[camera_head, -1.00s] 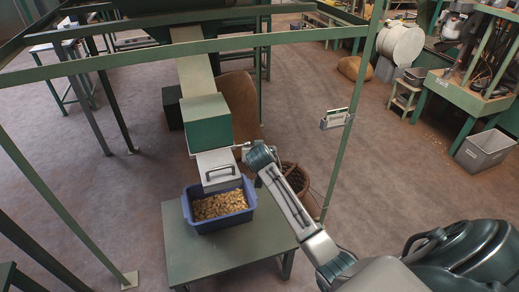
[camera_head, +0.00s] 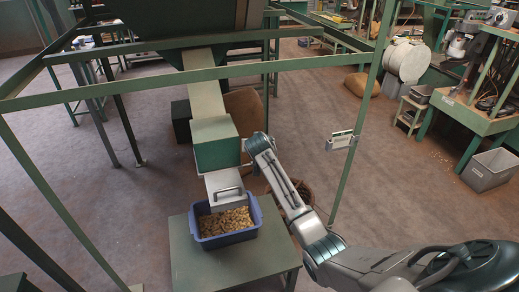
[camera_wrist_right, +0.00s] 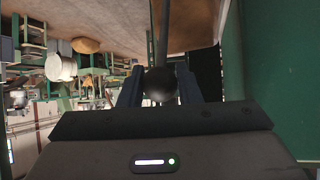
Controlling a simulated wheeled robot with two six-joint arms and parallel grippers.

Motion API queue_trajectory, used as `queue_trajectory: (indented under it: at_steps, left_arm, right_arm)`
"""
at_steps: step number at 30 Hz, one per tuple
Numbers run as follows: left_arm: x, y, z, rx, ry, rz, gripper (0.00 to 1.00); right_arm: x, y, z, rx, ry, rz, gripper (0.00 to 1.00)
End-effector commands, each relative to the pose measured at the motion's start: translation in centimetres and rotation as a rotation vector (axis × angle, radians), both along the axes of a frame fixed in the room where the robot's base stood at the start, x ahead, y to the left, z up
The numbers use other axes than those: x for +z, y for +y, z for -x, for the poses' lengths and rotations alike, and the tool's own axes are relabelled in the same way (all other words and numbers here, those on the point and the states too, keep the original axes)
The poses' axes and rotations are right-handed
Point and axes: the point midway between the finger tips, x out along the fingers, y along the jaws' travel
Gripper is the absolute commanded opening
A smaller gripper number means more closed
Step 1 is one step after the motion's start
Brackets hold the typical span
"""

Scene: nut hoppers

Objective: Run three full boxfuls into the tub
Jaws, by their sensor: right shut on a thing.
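The blue tub (camera_head: 254,236) stands on a green table below the chute and holds a layer of brown nuts (camera_head: 227,222). Above it is the green box (camera_head: 215,153), with a pale front piece with a dark handle (camera_head: 226,190) at its lower end. A sloping pale chute (camera_head: 204,100) runs down into the box from the hopper. My right gripper (camera_head: 257,142) is beside the box's upper right. In the wrist view its jaws are shut on a dark round lever knob (camera_wrist_right: 160,84) on a thin rod. My left gripper is out of view.
The green table (camera_head: 200,270) has bare top around the tub. A green frame post (camera_head: 354,130) with a small sign stands to the right of my arm. A brown sack (camera_head: 243,112) and a basket (camera_head: 303,190) are behind the arm.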

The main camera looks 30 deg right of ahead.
Motion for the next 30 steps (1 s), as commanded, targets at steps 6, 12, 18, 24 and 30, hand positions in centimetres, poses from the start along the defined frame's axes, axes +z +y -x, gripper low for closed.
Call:
queue_trajectory:
  at_steps: [6,12,18,24,30]
  left_arm:
    - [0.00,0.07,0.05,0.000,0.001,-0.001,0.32]
    - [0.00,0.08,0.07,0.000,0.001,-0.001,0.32]
    - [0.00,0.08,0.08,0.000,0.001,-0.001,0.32]
    - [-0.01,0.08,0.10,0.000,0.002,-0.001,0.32]
    - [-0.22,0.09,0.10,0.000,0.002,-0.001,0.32]
  right_arm:
    - [0.46,-0.06,-0.44,0.002,-0.007,0.001,0.00]
    - [0.45,-0.03,-0.44,0.002,-0.007,0.001,0.00]
    - [0.39,-0.03,-0.40,0.002,-0.006,0.001,0.50]
    - [0.24,-0.03,-0.35,0.001,-0.004,0.000,0.51]
    - [0.41,0.17,-0.03,0.001,-0.004,0.000,0.51]
